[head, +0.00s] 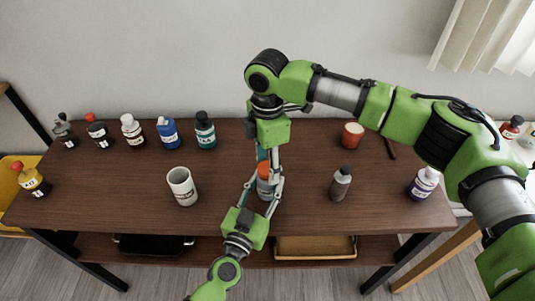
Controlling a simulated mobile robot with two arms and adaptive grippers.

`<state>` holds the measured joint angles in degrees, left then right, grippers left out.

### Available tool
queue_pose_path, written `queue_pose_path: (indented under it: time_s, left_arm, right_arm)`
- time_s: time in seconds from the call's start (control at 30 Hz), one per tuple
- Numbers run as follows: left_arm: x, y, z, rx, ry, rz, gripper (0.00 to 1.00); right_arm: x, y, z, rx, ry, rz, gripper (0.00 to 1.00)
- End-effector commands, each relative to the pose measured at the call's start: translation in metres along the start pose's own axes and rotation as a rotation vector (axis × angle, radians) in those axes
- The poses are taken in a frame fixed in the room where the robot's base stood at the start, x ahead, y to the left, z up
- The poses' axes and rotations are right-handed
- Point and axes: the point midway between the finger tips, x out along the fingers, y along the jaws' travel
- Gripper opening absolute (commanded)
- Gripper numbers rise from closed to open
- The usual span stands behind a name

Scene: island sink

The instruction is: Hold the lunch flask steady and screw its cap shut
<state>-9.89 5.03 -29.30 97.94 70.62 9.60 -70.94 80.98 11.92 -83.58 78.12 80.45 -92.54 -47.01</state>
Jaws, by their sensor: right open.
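The lunch flask (264,187) stands upright near the middle of the table, with its orange cap (265,168) on top. My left gripper (267,181) reaches in from the front, with its fingers on both sides of the flask, closed against its body. My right gripper (267,164) points down from above, its open fingers around the cap area. The fingers partly hide the flask and cap. I cannot tell how far the cap is screwed down.
A white mug (182,187) stands left of the flask, a grey bottle (341,183) right. Several bottles line the back left.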

Motion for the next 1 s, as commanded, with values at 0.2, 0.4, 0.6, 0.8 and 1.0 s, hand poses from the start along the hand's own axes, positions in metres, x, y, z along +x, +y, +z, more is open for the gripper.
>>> queue_pose_path:
  time_s: [0.2,0.4,0.6,0.8,1.0]
  left_arm:
    - [0.0001,0.0,-0.0002,0.0,0.0,0.0,0.0]
    - [0.0001,0.0,-0.0002,0.0,0.0,0.0,0.0]
    - [0.0001,0.0,-0.0002,0.0,0.0,0.0,0.0]
    - [0.0001,0.0,-0.0001,0.0,0.0,0.0,0.0]
    - [0.0001,0.0,-0.0001,0.0,0.0,0.0,0.0]
  right_arm:
    - [0.0028,-0.0001,0.0003,0.0,-0.001,0.0,0.48]
    - [0.0025,-0.0001,0.0003,0.0,0.0,0.0,0.22]
    - [0.0023,-0.0001,0.0002,0.001,0.0,0.0,0.08]
    - [0.003,-0.0002,-0.0008,0.139,0.002,-0.001,0.08]
    - [0.0034,-0.0004,-0.0014,0.513,0.004,-0.003,0.08]
